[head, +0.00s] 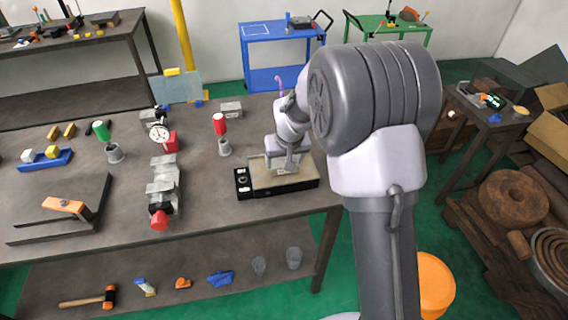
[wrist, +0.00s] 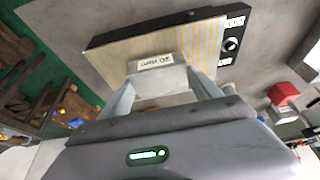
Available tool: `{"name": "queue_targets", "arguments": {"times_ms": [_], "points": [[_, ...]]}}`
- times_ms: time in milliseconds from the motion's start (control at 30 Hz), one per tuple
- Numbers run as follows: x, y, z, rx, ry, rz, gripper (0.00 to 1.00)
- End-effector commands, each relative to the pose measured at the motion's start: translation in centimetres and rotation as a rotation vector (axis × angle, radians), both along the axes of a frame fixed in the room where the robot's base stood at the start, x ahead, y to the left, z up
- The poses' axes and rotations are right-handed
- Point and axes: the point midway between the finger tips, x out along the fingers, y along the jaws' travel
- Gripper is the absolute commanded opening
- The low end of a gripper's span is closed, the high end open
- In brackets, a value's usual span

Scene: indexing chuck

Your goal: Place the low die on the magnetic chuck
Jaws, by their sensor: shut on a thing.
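The magnetic chuck (head: 262,179) lies near the right front corner of the workbench, with a pale top and a black panel with a knob at its left end. In the wrist view, the chuck's striped top (wrist: 115,58) and its knob panel fill the upper part. The low die (wrist: 160,82) is a light grey block with a white label. My gripper (wrist: 160,92) is shut on it, one finger on each side. In the head view, my gripper (head: 287,162) is over the right half of the chuck. I cannot tell whether the die touches the chuck; my arm hides part of it.
A red-handled tool in a cup (head: 224,147) and a grey block (head: 231,109) stand behind the chuck. A dial gauge (head: 158,133) and a grey vise-like device (head: 163,185) stand to its left. The bench's right edge is close.

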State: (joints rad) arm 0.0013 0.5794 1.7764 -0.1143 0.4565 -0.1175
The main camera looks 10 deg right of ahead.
Motion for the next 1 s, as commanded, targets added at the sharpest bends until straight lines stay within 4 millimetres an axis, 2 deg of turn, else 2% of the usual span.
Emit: {"name": "queue_targets", "arguments": {"times_ms": [33,367,400,500,833,933,1000], "points": [[0.1,0.0,-0.7,0.000,-0.002,0.000,0.00],[0.1,0.1,-0.8,0.000,-0.004,0.001,0.00],[0.0,0.1,-1.0,0.000,-0.001,0.001,0.74],[0.0,0.1,-0.8,0.000,-0.001,0.001,0.94],[0.0,0.1,-0.4,0.000,-0.002,0.001,0.94],[-0.5,0.1,1.3,0.000,-0.004,0.001,0.94],[-1.3,0.0,3.2,0.000,-0.005,0.001,0.94]]}}
